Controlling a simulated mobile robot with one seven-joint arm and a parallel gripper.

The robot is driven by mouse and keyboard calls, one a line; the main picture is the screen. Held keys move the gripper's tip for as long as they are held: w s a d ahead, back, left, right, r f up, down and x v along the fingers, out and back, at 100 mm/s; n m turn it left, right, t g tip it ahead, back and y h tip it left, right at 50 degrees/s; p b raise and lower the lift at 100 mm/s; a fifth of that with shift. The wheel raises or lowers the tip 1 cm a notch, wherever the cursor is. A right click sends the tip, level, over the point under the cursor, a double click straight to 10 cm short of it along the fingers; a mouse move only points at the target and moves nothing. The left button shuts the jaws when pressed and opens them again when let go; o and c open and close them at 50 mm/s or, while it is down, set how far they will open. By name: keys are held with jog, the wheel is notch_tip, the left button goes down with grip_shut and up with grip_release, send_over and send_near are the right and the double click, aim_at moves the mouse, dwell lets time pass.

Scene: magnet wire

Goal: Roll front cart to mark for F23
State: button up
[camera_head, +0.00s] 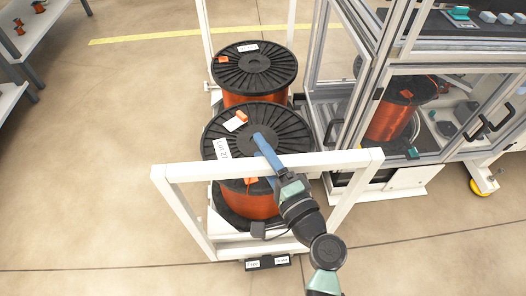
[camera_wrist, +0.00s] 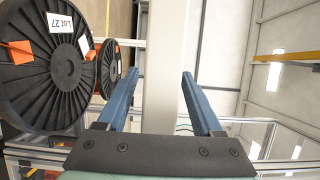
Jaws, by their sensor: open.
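The front cart's white push frame (camera_head: 330,160) stands low in the middle of the head view, with a black label plate (camera_head: 267,263) at its foot. The cart carries a copper-wire spool with a black flange (camera_head: 215,125) and a tag reading LOT 27. My gripper (camera_head: 266,150) is open at the frame's top bar, and one blue finger shows across it. In the wrist view the white bar (camera_wrist: 168,60) runs between the two open fingers; I cannot tell whether they touch it. No floor mark for F23 can be made out.
A second spool (camera_head: 254,68) stands just behind the first, between tall white posts. A glazed machine (camera_head: 340,60) with another spool inside stands close on the right. Shelving (camera_head: 35,30) is at the far left. A yellow floor line (camera_head: 150,38) crosses behind; the left floor is clear.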

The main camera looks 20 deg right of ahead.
grip_shut()
dwell(1.3)
